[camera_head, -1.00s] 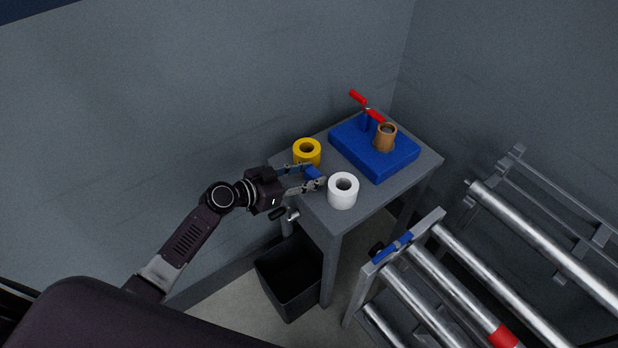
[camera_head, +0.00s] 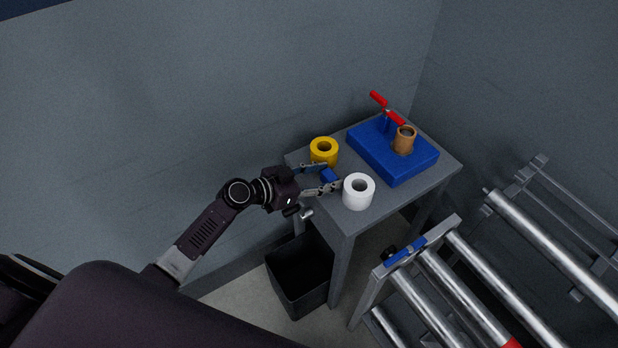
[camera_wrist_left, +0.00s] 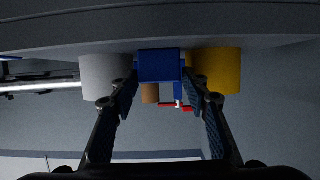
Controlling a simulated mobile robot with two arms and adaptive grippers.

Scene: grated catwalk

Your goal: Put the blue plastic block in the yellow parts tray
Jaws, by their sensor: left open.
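The blue plastic block (camera_head: 330,176) is a small cube on the near left part of the grey table, between the yellow roll and the white roll. My left gripper (camera_head: 332,177) is open, with a finger on either side of the block. In the left wrist view the block (camera_wrist_left: 159,66) sits between and just beyond the open fingertips (camera_wrist_left: 160,88); I cannot tell if they touch it. I see no yellow parts tray in these frames. My right gripper is not in view.
The yellow roll (camera_head: 324,150) and the white roll (camera_head: 358,192) stand close to the fingers. A blue slab (camera_head: 375,157) behind holds a brown cup (camera_head: 404,139) and a red-handled tool (camera_head: 379,100). A black bin (camera_head: 301,274) stands below; a metal rack (camera_head: 455,270) is at the right.

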